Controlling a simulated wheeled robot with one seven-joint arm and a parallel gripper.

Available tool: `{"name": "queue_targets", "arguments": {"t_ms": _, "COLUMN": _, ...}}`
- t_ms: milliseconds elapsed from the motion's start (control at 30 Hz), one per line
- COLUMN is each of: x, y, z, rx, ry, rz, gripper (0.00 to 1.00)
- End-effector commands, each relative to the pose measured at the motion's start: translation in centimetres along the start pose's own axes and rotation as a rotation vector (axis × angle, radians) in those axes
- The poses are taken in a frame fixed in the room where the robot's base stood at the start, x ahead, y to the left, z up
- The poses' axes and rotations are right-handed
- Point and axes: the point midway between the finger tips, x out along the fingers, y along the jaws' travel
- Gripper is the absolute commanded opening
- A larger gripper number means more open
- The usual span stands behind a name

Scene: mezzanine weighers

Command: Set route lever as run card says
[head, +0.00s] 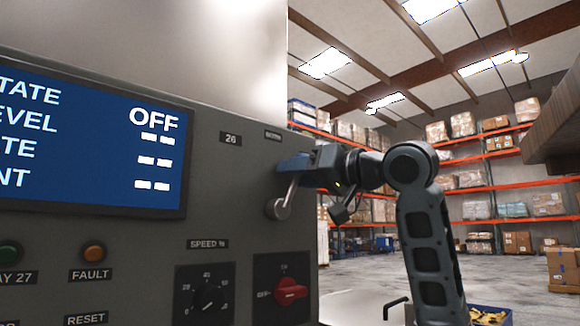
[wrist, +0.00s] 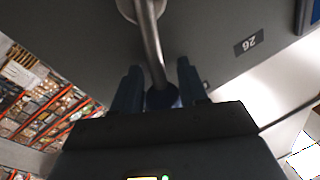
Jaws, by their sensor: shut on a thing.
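The route lever (head: 283,203) is a metal rod with a round hub on the right end of the grey panel. In the head view it rises from the hub towards my gripper (head: 292,163). In the wrist view the lever's rod (wrist: 150,45) runs down between the two fingers of my gripper (wrist: 158,82) to a dark round knob (wrist: 162,97). My gripper is shut on the lever at this knob end. The label by the lever (head: 272,135) is too small to read. No run card can be made out.
A blue screen (head: 85,140) reads OFF on its top line, with dashes below. A tag reads 26 (head: 231,140). Below are a speed dial (head: 208,296), a red rotary switch (head: 289,291) and a fault lamp (head: 94,252). Open floor and shelving (head: 480,185) lie right.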

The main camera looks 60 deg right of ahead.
Motion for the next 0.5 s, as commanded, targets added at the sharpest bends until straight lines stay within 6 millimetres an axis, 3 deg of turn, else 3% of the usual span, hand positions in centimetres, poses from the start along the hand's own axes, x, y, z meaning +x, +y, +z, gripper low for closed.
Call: {"name": "queue_targets", "arguments": {"t_ms": 500, "x": -0.3, "y": 1.6, "z": -0.1, "rx": 0.218, "ry": 0.05, "rz": 0.003, "gripper": 0.0}}
